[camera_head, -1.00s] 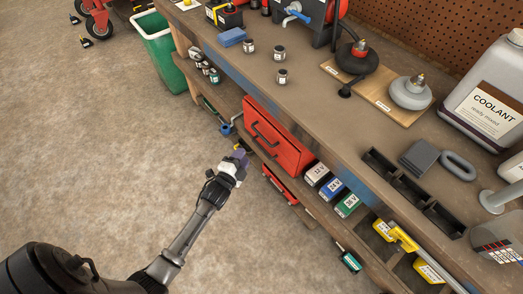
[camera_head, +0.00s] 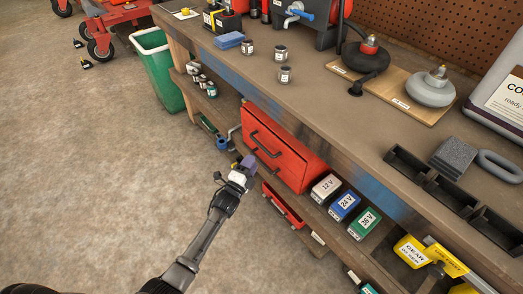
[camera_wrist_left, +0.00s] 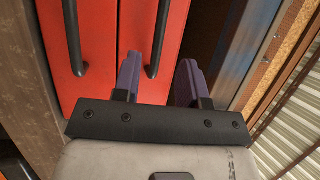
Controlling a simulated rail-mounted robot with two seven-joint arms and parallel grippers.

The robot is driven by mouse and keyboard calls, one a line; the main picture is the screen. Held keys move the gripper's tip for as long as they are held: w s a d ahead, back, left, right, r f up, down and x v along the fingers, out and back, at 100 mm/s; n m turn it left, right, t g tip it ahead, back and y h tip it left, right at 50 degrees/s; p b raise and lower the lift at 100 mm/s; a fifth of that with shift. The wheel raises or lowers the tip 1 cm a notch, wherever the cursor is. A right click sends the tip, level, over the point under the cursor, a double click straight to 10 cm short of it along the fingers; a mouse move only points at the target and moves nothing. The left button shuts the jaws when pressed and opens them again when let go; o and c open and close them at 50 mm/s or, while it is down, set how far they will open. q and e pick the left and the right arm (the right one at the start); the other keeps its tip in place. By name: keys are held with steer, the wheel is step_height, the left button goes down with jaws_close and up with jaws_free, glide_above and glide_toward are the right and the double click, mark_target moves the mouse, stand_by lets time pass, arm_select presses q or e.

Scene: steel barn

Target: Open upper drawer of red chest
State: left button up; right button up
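The red chest (camera_head: 296,150) sits under the workbench top, with dark bar handles on its front. In the left wrist view, two red drawer fronts lie side by side, each with a black handle. The one nearer the bench edge, on the right, is the upper drawer (camera_wrist_left: 172,22). Its handle (camera_wrist_left: 160,35) appears between my left gripper's two purple fingers (camera_wrist_left: 159,78), without clear contact. My left gripper (camera_head: 246,163) is open, close to the chest front. The drawer fronts look flush and shut. My right gripper is out of view.
The workbench top (camera_head: 300,95) overhangs the chest. Labelled battery boxes (camera_head: 343,205) stand on the shelf right of it. A green bin (camera_head: 160,70) stands at the far left. The floor in front is clear.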

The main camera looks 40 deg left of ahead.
mark_target(262, 146)
arm_select(q)
steer(key=shift+b+x, duration=1.65)
steer(key=shift+x, duration=2.5)
jaws_close()
